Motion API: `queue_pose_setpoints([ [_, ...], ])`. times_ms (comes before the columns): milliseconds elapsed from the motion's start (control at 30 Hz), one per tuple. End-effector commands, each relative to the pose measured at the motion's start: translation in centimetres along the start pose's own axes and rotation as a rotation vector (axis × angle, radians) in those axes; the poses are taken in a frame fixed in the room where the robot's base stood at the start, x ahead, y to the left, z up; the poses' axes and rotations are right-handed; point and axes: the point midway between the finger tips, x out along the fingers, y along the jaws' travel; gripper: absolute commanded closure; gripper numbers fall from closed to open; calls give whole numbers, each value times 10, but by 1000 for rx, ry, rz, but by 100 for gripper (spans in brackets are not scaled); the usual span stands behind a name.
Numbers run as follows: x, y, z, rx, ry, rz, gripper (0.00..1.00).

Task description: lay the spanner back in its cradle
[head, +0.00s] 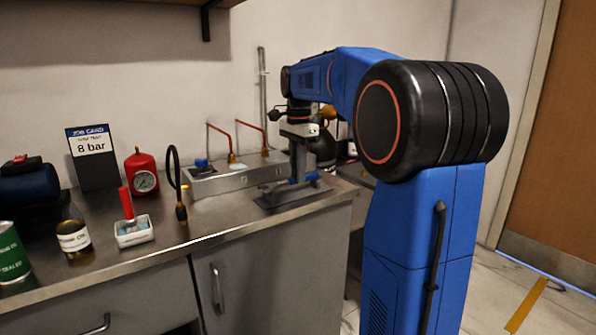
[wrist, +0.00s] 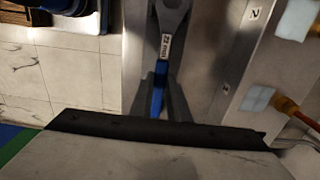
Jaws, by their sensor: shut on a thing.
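The spanner has a blue grip (head: 304,179) and shows low at the bench's right end in the head view. In the wrist view its grey open head (wrist: 172,14) and small label point away from me, with the blue grip (wrist: 157,88) between my fingers. My gripper (head: 298,176) is shut on the blue grip and points down; its fingers also show in the wrist view (wrist: 161,92). A dark grey flat holder (head: 282,196), which looks like the cradle, lies under the spanner on the bench. I cannot tell whether the spanner touches it.
A steel block (head: 228,178) with orange-red bent levers stands behind and left of the holder. A red gauge (head: 143,172), a job card (head: 92,150), a white tray (head: 134,231) and cans stand further left. The bench's front edge is close to the holder.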

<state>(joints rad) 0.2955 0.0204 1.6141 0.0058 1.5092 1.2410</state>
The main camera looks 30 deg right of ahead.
Motion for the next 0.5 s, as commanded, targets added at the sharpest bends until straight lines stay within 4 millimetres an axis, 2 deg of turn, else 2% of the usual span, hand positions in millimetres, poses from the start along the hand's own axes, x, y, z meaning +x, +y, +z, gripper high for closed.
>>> queue_pose_setpoints([
  [500, 8, 0, 0, 0, 0, 0, 100],
])
